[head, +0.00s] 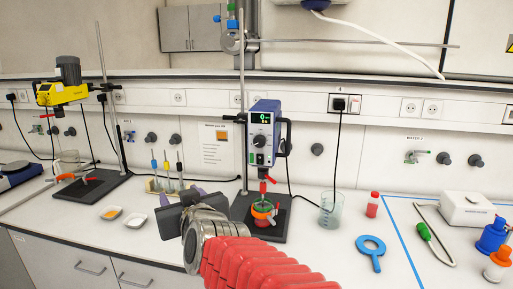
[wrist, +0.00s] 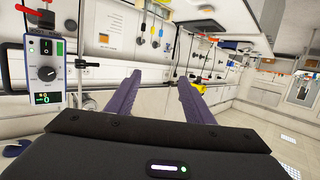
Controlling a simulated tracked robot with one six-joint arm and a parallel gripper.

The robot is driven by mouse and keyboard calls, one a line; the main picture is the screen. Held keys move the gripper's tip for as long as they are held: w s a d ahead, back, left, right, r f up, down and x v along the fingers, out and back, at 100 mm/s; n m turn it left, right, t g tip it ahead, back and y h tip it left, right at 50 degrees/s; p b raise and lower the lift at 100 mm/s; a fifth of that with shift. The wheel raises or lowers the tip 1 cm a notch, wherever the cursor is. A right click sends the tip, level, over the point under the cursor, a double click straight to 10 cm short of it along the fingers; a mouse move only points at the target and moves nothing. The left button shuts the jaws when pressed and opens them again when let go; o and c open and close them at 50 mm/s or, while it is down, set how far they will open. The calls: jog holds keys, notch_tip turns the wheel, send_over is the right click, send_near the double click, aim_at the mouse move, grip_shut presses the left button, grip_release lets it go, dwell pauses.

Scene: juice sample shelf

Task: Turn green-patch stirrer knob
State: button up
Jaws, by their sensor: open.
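The blue-and-white overhead stirrer (head: 264,135) stands on a dark base plate in the middle of the bench. Its dark round knob (head: 259,141) sits below the lit display, with a small green patch (head: 251,157) lower on the front panel. In the wrist view the stirrer appears upside down at the left edge, with its knob (wrist: 46,73) and green patch (wrist: 60,48) visible. My gripper (wrist: 158,80) is open and empty, its two purple fingers apart and clear of the knob. In the head view, my gripper (head: 187,197) is left of and below the stirrer head; its fingertips are partly hidden.
A vessel in an orange-red holder (head: 263,212) is under the stirrer. A vertical rod (head: 242,80) rises beside it. A yellow stirrer (head: 60,92) stands at left, and a beaker (head: 331,209) at right. A rack with coloured-top tools (head: 168,183) is behind my gripper.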

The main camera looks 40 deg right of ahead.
aim_at(259, 143)
jog(key=s+d+r+m+g+h, duration=0.1)
jog(key=s+d+r+m+h, duration=0.1)
jog(key=d+h, duration=0.3)
jog(key=s+d+r+m+g+h, duration=0.2)
jog(key=d+h, duration=0.3)
jog(key=d, duration=0.7)
jog(key=shift+m, duration=0.9)
jog(key=shift+d, duration=0.1)
jog(key=shift+x, duration=6.85)
jog(key=shift+s+d, duration=0.1)
